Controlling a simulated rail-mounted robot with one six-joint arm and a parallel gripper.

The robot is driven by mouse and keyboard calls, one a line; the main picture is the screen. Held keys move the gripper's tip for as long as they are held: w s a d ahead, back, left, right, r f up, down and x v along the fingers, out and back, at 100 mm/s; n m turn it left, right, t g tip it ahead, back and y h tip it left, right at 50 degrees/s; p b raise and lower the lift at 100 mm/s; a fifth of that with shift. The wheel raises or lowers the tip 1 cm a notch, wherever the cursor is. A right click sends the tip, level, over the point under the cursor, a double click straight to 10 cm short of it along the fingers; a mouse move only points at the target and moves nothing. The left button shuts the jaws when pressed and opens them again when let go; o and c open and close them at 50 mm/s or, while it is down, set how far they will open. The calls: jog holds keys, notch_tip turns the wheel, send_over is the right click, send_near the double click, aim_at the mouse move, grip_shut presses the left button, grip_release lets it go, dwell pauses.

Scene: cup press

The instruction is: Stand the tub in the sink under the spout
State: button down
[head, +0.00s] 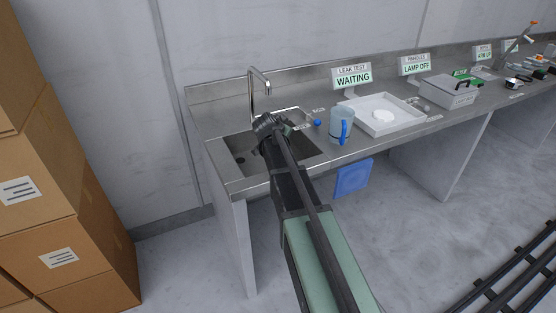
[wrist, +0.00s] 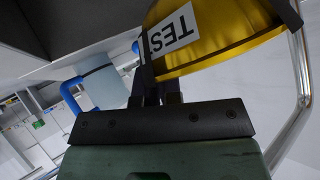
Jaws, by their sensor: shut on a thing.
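The tub is a shiny gold vessel (wrist: 215,45) with a white label reading "TES" in the wrist view. My gripper (wrist: 160,88) is shut on its wall, and part of the tub is cut off by the frame. In the head view my gripper (head: 270,125) is over the sink (head: 236,155), near the spout. The tub is mostly hidden there behind my gripper. The chrome spout (head: 258,80) rises at the sink's back edge, and a chrome pipe (wrist: 300,80) shows at the right of the wrist view. I cannot tell whether the tub touches the sink floor.
A clear jug with a blue handle (head: 341,125) stands right of the sink, beside a small blue knob (head: 317,123). A white tray (head: 383,128) and a "WAITING" sign (head: 352,78) are further right. A blue panel (head: 353,177) hangs below the counter front. Cardboard boxes (head: 60,200) stand at left.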

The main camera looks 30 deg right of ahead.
notch_tip(320, 180, down, 8)
jog(key=b, duration=0.6)
jog(key=c, duration=1.3)
grip_release()
jog(key=shift+r, duration=0.1)
jog(key=shift+r, duration=0.15)
jog(key=r+p+v, duration=0.1)
jog(key=p+v, duration=0.7)
jog(key=v, duration=0.5)
jog(key=s+a+f+n+g+y, duration=0.4)
jog(key=s+a+n, duration=0.2)
jog(key=s+a, duration=0.2)
jog(key=s+a+f+n+g+y, duration=0.4)
jog(key=s+a+n, duration=0.3)
jog(key=s, duration=0.6)
jog(key=shift+s+a, duration=0.3)
jog(key=shift+a, duration=0.5)
